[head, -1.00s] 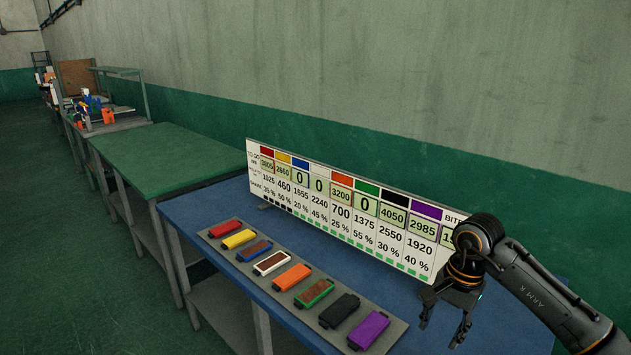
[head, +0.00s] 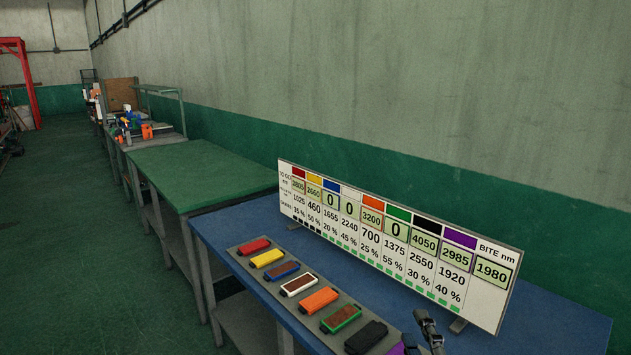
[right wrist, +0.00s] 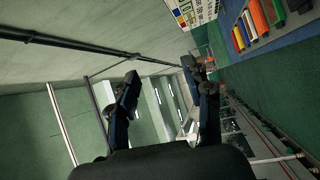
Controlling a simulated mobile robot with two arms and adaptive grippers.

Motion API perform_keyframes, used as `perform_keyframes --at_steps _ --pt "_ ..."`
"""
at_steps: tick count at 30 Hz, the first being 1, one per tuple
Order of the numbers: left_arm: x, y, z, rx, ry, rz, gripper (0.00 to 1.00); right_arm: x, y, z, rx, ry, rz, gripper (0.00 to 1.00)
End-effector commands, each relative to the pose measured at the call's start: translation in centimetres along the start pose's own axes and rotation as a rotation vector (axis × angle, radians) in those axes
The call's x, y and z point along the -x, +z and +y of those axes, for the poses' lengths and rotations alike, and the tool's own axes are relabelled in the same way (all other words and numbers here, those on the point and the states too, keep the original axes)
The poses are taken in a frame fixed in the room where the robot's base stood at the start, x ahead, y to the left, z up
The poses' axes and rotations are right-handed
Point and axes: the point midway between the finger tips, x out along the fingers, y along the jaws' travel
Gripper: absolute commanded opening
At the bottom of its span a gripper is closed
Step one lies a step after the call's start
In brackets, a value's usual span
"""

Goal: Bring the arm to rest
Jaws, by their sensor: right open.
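My right gripper (head: 429,331) shows only in part at the bottom edge of the head view, in front of the display board's lower edge. In the right wrist view its two fingers (right wrist: 165,95) stand apart with nothing between them, so it is open and empty. The rest of my right arm is out of the head view. My left gripper is in neither view.
A blue table (head: 560,325) carries a numbered board (head: 395,235) and a grey tray (head: 248,262) of several coloured blocks. The purple block (head: 397,349) is mostly cut off. A green table (head: 200,168) stands beyond. The floor at left is clear.

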Motion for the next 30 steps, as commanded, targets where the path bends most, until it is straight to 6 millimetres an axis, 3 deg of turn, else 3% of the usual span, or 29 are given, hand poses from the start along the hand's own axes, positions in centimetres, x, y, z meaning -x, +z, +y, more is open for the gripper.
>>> perform_keyframes --at_steps 3,6,9,15,21,22,30 --pt "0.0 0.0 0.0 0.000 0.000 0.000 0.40 4.7 4.2 -6.4 -0.353 -0.251 -0.263 0.50" --pt "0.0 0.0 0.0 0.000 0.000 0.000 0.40 9.7 5.8 -11.2 -0.593 -0.439 -0.470 0.50" --pt "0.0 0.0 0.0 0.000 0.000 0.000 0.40 14.4 6.1 -14.6 -0.759 -0.586 -0.636 0.50" --pt "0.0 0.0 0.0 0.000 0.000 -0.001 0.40 22.2 5.2 -18.2 -0.963 -0.800 -0.886 0.50" --pt "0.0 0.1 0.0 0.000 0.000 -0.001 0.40 28.9 3.4 -19.6 -1.094 -0.974 -1.095 0.50" --pt "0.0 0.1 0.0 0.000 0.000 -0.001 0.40 29.6 3.2 -20.0 -1.105 -0.993 -1.120 0.50" --pt "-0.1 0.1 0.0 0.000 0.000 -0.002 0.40 28.7 4.7 -28.1 -1.082 -1.010 -1.129 0.50"
